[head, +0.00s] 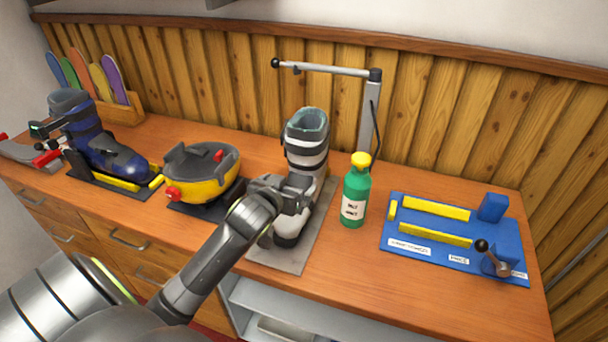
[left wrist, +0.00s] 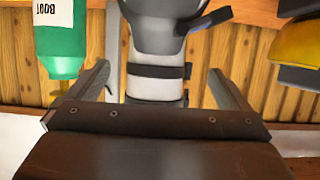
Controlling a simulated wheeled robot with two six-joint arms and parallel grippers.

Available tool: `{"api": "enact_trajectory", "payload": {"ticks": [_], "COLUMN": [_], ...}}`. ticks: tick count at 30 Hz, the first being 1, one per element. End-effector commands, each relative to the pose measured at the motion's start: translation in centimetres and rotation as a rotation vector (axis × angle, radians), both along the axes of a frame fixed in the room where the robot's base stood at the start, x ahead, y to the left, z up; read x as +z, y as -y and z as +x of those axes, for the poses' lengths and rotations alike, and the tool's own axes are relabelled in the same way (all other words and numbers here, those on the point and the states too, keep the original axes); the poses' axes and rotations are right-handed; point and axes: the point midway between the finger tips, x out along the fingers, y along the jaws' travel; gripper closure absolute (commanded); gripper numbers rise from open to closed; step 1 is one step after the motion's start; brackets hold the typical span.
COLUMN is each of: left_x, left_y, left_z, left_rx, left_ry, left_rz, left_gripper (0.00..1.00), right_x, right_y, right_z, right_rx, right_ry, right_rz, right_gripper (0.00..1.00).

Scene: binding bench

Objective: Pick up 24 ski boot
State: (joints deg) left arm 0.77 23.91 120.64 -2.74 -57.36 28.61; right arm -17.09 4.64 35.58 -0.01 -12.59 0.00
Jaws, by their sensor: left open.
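A grey and white ski boot (head: 305,160) with dark straps stands upright on a grey mat (head: 325,215) in the middle of the bench. I can read no number on it. My left gripper (head: 285,195) is open at the near left side of this boot, in front of its lower part. In the left wrist view the boot (left wrist: 155,88) shows between the two spread fingers of the gripper (left wrist: 160,78), upside down in the picture. Whether a finger touches it I cannot tell. A dark blue ski boot (head: 92,140) stands at the far left. My right gripper is not in view.
A green bottle (head: 355,200) with a yellow cap stands close right of the boot. A yellow and grey device (head: 205,185) is to the left. A blue board (head: 455,255) lies at right. A lamp-like post (head: 368,105) rises behind.

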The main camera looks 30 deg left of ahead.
Motion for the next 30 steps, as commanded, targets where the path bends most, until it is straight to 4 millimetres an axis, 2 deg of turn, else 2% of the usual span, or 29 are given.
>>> {"api": "enact_trajectory", "payload": {"ticks": [6,16,24,30], "left_x": [-1.1,-1.7,-2.7,-3.3], "left_y": [-0.7,-1.0,-1.4,-1.7], "left_z": [2.8,4.5,7.4,8.6], "left_rx": [0.0,0.0,0.001,0.0], "left_ry": [-0.001,-0.001,-0.002,-0.001], "left_rz": [-0.001,-0.001,0.001,0.001], "left_gripper": [0.0,0.0,0.0,0.0], "right_x": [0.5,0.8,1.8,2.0], "right_y": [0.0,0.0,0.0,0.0], "right_z": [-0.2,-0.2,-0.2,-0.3], "right_rx": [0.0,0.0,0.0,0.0], "right_ry": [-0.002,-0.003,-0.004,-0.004], "right_rz": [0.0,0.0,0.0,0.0], "right_gripper": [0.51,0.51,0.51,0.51]}}
